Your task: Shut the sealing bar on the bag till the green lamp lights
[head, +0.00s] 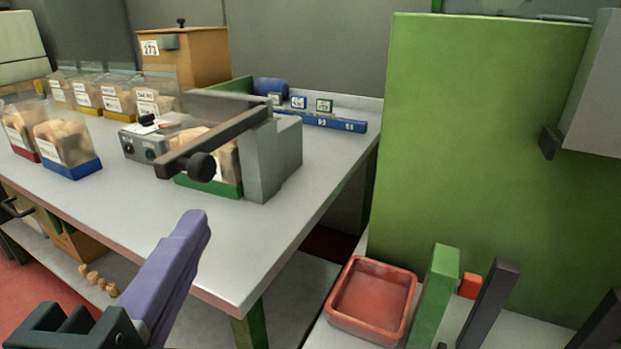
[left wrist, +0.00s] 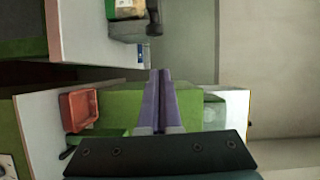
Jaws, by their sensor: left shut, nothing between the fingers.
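The sealer is a grey block (head: 275,158) near the right end of the grey table. Its long dark sealing bar (head: 225,137) reaches toward the front left and carries a round black knob (head: 201,167). The bag (head: 228,164) of corks with a green base stands behind the bar; I cannot tell whether they touch. A small grey control box (head: 143,146) with dark round fittings stands left of it; no lit green lamp shows. My left gripper (head: 196,217) has purple fingers, shut and empty, below and in front of the knob, apart from it. It shows in the left wrist view (left wrist: 161,74), with the knob (left wrist: 154,24) above.
Other cork bags stand at the table's left, including one with a blue base (head: 67,150). A wooden box (head: 185,58) stands behind. A blue rail (head: 330,121) lies at the back right. A red tray (head: 372,300) and a green panel (head: 470,150) are at the right.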

